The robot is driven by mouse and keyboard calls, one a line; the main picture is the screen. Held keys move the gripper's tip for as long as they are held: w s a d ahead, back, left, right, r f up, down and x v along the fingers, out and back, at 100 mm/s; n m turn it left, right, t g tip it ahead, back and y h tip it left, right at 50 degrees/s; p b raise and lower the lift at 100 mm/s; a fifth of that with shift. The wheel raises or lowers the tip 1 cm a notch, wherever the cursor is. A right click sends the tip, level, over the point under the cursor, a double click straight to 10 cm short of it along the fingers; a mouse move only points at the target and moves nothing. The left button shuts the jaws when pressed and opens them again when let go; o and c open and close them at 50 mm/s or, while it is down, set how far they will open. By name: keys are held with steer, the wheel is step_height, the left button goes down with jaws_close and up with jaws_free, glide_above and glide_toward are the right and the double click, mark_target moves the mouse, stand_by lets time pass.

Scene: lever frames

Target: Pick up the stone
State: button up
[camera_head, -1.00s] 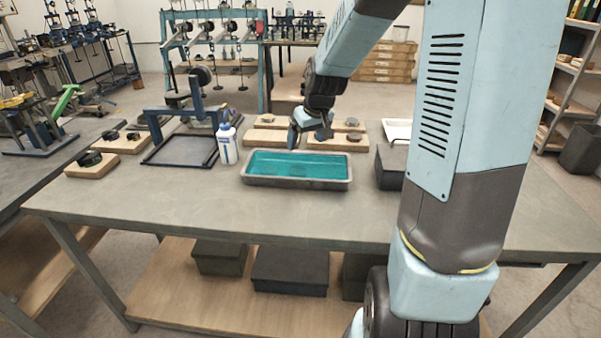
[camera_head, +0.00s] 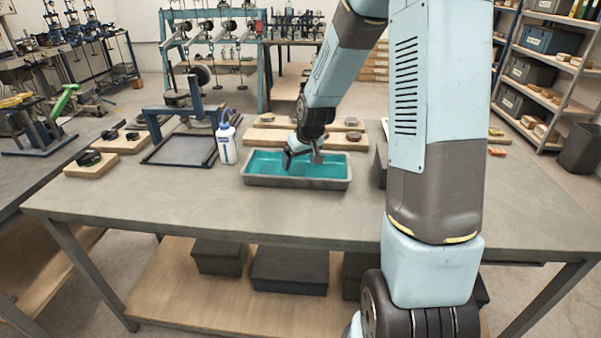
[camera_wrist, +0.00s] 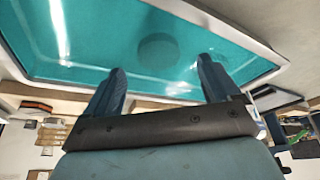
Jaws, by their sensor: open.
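The tray (camera_head: 256,181) is a grey-rimmed basin of teal liquid on the table. In the wrist view the tray's rim (camera_wrist: 45,83) surrounds a dark round shape (camera_wrist: 158,50), perhaps the stone, dimly seen in the liquid. It lies between and beyond my fingertips as pictured. I cannot make it out in the head view. My gripper (camera_head: 302,164) is open and points down over the middle of the tray. In the wrist view my gripper (camera_wrist: 161,66) has its fingers spread with nothing between them. Whether the tips touch the liquid is unclear.
The table front (camera_head: 200,205) is clear.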

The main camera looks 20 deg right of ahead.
mark_target(297, 170)
steer(key=shift+x, duration=1.8)
steer(key=shift+c, duration=0.4)
steer(key=c, duration=1.1)
